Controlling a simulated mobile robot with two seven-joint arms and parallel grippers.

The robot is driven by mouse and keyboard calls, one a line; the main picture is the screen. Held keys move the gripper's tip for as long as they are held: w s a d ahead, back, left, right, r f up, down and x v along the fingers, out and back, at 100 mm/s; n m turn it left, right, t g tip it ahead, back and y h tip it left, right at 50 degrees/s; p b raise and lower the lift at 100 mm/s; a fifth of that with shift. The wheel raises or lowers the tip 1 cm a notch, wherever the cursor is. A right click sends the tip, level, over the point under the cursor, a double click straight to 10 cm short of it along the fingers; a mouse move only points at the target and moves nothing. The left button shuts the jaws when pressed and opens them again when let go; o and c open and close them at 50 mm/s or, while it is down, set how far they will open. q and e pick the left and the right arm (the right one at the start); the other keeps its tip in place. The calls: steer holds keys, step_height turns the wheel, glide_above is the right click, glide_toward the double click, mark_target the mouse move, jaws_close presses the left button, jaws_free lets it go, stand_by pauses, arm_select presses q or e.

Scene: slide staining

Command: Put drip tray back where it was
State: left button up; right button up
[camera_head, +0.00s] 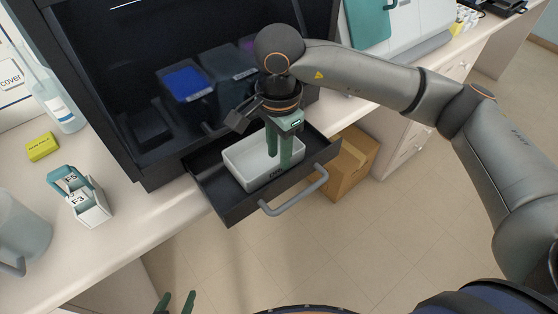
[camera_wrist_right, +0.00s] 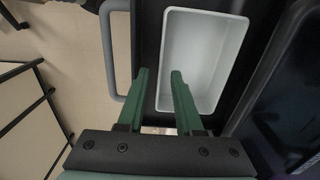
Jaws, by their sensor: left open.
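The drip tray appears to be the white rectangular tray (camera_head: 236,166), sitting empty inside a pulled-out black drawer (camera_head: 237,210) with a grey bar handle (camera_head: 296,196). A small dark label on its front wall is too small to read. My right gripper (camera_head: 279,158) points down at the tray's front right part. In the right wrist view, my right gripper's green fingers (camera_wrist_right: 159,75) are apart, with the tray's near rim between them; the tray (camera_wrist_right: 205,50) fills the upper middle. Contact cannot be told. My left gripper (camera_head: 176,302) is open and empty at the bottom edge.
On the left counter are a slide holder (camera_head: 85,205), a yellow box (camera_head: 42,147), a bottle (camera_head: 58,108) and a clear jug (camera_head: 20,225). A cardboard box (camera_head: 352,165) stands below.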

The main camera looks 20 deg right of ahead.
step_height(320, 180, up, 8)
steer(key=shift+c, duration=0.3)
stand_by(1.2)
